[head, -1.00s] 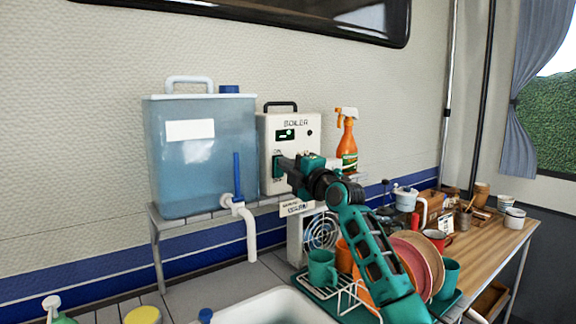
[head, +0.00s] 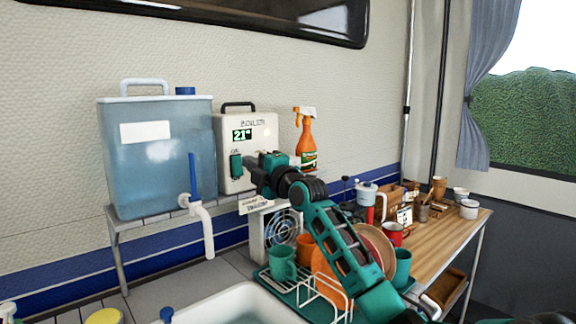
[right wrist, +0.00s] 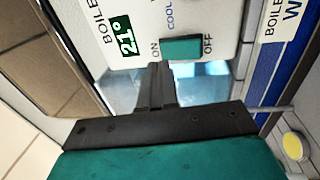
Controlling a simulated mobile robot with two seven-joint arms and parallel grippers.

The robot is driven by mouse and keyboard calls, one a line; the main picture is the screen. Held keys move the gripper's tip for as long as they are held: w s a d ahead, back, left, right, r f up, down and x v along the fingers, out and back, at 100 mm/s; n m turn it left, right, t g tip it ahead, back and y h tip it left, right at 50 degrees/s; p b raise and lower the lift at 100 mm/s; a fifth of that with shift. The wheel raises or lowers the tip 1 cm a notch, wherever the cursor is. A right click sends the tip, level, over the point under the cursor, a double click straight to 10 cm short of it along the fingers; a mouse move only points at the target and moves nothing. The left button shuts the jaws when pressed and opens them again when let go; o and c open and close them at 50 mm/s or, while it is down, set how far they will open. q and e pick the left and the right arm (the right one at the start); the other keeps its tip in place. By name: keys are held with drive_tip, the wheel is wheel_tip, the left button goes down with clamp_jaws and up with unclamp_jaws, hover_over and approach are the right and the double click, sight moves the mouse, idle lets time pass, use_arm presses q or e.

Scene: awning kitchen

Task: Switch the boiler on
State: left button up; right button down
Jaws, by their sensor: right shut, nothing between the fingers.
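The boiler (head: 247,119) is a cream box with a black top handle, standing on the shelf beside the blue water tank. My right gripper (head: 255,162) is shut and empty in front of the boiler. Its tips (right wrist: 159,70) are close to the switch at the ON end; I cannot tell if they touch. My left gripper is out of view.
The translucent water tank (head: 155,165) with a white tap stands left of the boiler. An orange spray bottle (head: 305,145) stands right of it. Below are a sink (head: 240,300), a small fan (head: 281,230) and a rack with mugs and plates.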

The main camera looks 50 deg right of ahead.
use_arm(q)
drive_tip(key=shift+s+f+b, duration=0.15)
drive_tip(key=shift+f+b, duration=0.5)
drive_tip(key=shift+b, duration=0.15)
use_arm(e)
drive_tip(key=s+a+r, duration=0.1)
drive_tip(key=s, duration=0.9)
drive_tip(key=shift+s+r, duration=0.15)
drive_tip(key=shift+r, duration=0.05)
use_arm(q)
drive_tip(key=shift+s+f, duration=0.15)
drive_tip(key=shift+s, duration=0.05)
use_arm(e)
drive_tip(key=shift+a, duration=0.1)
